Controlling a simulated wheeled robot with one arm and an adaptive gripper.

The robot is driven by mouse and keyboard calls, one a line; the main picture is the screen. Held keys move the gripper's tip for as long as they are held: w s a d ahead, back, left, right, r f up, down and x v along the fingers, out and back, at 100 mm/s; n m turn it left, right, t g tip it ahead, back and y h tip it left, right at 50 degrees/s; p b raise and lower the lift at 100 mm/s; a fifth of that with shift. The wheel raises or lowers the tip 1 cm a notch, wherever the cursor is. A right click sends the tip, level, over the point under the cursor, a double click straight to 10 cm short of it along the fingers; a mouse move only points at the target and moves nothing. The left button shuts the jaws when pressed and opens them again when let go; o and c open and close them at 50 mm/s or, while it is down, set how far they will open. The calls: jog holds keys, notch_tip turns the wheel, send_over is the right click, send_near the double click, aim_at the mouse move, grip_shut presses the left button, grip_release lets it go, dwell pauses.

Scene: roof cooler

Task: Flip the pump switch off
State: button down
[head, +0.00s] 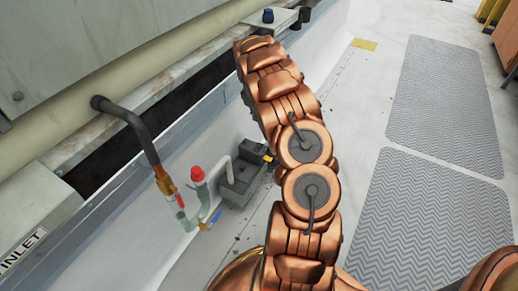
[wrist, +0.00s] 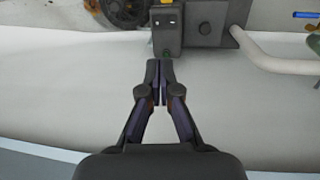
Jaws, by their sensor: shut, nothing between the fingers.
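The grey pump (head: 238,182) sits on the floor at the foot of the low wall in the head view, partly hidden by my arm. In the wrist view, a dark grey box (wrist: 168,30) with two small light marks is at the top centre, beside the pump body (wrist: 206,22). A small green spot shows at the box's lower edge; I cannot tell whether it is the switch or how it is set. My gripper (wrist: 160,66) is shut and empty, its fingertips just below this box in the picture. Contact cannot be judged. The gripper is hidden in the head view.
A pale pipe (wrist: 275,62) runs right from the pump. A red-topped valve assembly (head: 197,175) and a dark bent pipe (head: 130,118) stand left of the pump. Grey walkway mats (head: 445,100) lie on the open floor to the right.

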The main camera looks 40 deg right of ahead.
aim_at(259, 145)
jog(key=f, duration=0.2)
jog(key=d+f, duration=0.1)
jog(key=shift+w, duration=0.3)
jog(key=shift+b, duration=0.3)
jog(key=f+b, duration=0.2)
jog(key=f, duration=0.2)
jog(key=d+f+b, duration=0.1)
jog(key=f+b, duration=0.1)
jog(key=f, duration=0.3)
jog(key=f+b, duration=0.1)
jog(key=f, duration=0.3)
jog(key=shift+w+d+f+b, duration=0.2)
jog(key=shift+d+f+b, duration=0.05)
jog(key=shift+f+b, duration=0.15)
jog(key=shift+w+f+y+p, duration=0.1)
jog(key=shift+w+y+p, duration=0.1)
jog(key=shift+y+p, duration=0.55)
jog(key=shift+d+f+h, duration=0.1)
jog(key=shift+f+h, duration=0.15)
jog(key=shift+s+a+r+p, duration=0.1)
jog(key=shift+a+r+p, duration=0.1)
jog(key=shift+p, duration=0.3)
